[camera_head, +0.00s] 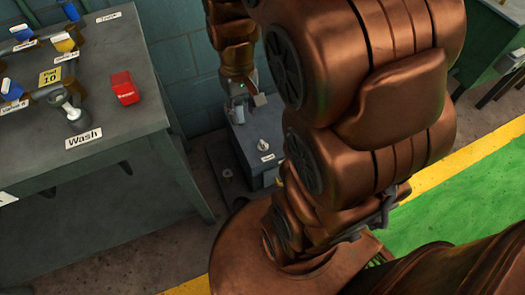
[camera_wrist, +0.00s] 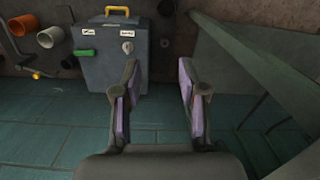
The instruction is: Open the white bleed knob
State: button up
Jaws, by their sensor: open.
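A small pale knob (camera_head: 263,145) stands on top of a low grey box (camera_head: 250,140), with a white label beside it that is too small to read. In the wrist view a pale knob (camera_wrist: 127,47) shows on a grey box (camera_wrist: 108,72), under the right one of two white labels. I cannot read which knob is the bleed knob. My gripper (camera_wrist: 158,72) is open and empty, its two purple-padded fingers apart, with the knob a little left of the gap and beyond the fingertips. In the head view my gripper (camera_head: 240,100) hangs near the back of the low box, partly hidden.
The wrist view shows a yellow handle (camera_wrist: 117,12), a green lever (camera_wrist: 85,52) and a white pipe end (camera_wrist: 50,37). A grey table (camera_head: 120,60) with a red block (camera_head: 124,88), a "Wash" label (camera_head: 83,138) and a white-topped fitting (camera_head: 72,110) stands left.

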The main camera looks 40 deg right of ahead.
jog(key=w+d+f+b, duration=0.3)
jog(key=f+b, duration=0.1)
jog(key=f, duration=0.3)
jog(key=w+d+f+b, duration=0.2)
jog(key=d+f+b, duration=0.1)
jog(key=f+b, duration=0.3)
jog(key=w+d+f+b, duration=0.2)
jog(key=w+f+b, duration=0.1)
jog(key=f, duration=0.5)
jog(key=m+t+b, duration=0.1)
jog(key=b, duration=0.7)
send_over(263, 144)
notch_tip(263, 144, down, 14)
jog(key=shift+w, duration=0.15)
jog(key=shift+f+b, duration=1.65)
jog(key=shift+f, duration=2.25)
jog(key=shift+r, duration=0.1)
grip_shut()
